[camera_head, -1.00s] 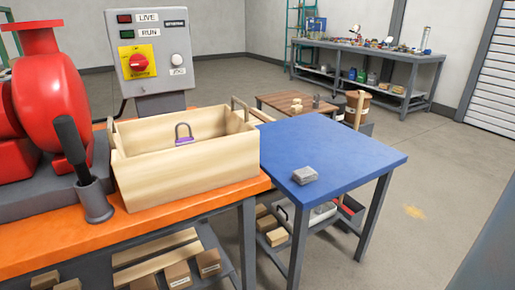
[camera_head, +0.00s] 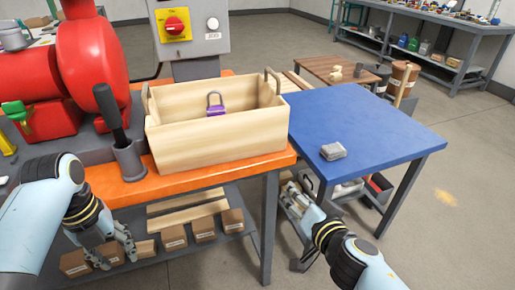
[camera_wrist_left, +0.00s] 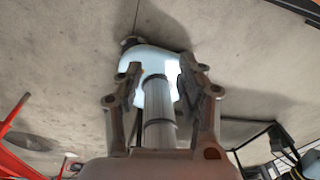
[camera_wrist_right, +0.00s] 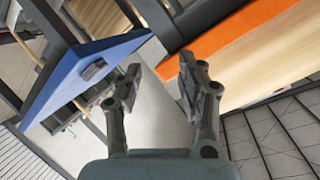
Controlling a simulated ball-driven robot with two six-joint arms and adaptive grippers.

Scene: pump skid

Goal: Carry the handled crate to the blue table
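The handled crate (camera_head: 215,142) is a pale wooden box with a raised handle at each short end. It stands upright on the orange bench (camera_head: 140,186), near its right end. A purple padlock (camera_head: 216,109) with a grey shackle is inside it. The blue table (camera_head: 372,125) stands just right of the bench. My left gripper (camera_head: 118,257) is low in front of the bench, apart from the crate; its fingers are spread and empty in the left wrist view (camera_wrist_left: 160,92). My right gripper (camera_head: 290,192) is below and in front of the blue table, open and empty in the right wrist view (camera_wrist_right: 158,78).
A small grey block (camera_head: 333,151) lies on the blue table's near edge; the rest of its top is clear. A red pump (camera_head: 92,60) and a black lever (camera_head: 110,115) stand left of the crate. A control box (camera_head: 190,30) is behind it. Boxes (camera_head: 174,237) fill the lower shelf.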

